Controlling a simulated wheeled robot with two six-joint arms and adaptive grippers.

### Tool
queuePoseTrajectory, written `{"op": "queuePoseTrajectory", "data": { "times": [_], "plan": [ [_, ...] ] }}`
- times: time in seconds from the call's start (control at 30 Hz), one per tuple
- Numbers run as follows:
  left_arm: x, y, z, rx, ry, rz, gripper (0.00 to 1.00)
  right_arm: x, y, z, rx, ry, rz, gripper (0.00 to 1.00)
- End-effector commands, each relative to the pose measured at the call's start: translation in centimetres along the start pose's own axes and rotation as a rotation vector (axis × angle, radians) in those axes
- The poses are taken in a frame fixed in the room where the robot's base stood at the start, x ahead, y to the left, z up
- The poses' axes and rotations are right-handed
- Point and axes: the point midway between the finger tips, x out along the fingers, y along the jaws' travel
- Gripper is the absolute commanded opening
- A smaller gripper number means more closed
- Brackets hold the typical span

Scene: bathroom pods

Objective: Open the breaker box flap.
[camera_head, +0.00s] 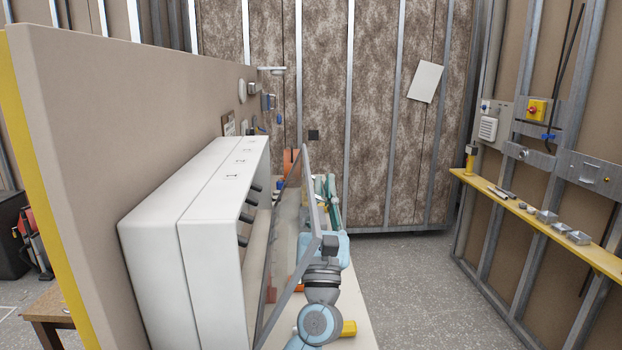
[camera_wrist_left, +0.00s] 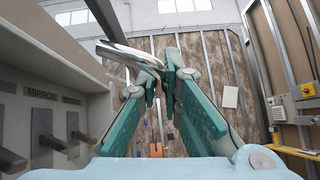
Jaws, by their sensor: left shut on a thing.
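The breaker box (camera_head: 205,235) is a white case on the beige partition at the left. Its flap (camera_head: 311,190), a clear panel with a grey frame, stands swung out from the box front, with a gap between. Black switches (camera_head: 245,218) show inside the box. My left gripper (camera_head: 331,195) is at the flap's outer edge, partly hidden by my wrist. In the left wrist view, the teal fingers (camera_wrist_left: 166,75) are shut on a shiny grey piece (camera_wrist_left: 128,52) that appears to be the flap's edge or handle. My right gripper is not in view.
Switches with labels such as "MIRROR" (camera_wrist_left: 42,93) are close at the left of the wrist view. A yellow shelf (camera_head: 545,225) with small parts runs along the right wall. The grey floor (camera_head: 430,290) between is clear. A yellow block (camera_head: 349,328) lies beside my arm.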

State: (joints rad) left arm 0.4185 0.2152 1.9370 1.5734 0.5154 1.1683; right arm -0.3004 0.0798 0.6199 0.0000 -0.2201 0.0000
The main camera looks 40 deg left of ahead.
Motion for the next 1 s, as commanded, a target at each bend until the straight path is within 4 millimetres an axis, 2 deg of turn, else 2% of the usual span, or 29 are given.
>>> {"op": "queuePoseTrajectory", "data": {
  "times": [0.2, 0.5, 0.77, 1.0],
  "plan": [
    [-1.5, -2.9, -1.5, 0.148, 0.002, -0.145, 0.00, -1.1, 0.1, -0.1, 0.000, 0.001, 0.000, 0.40],
    [-4.3, -6.0, -4.3, 0.342, 0.002, -0.342, 0.00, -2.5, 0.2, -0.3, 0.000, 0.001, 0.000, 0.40],
    [-6.6, -7.4, -6.6, 0.472, -0.001, -0.473, 0.00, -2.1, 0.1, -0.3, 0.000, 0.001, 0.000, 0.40],
    [-7.8, -7.9, -7.8, 0.469, 0.000, -0.468, 0.00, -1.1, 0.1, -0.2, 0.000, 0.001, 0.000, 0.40]
  ]
}}
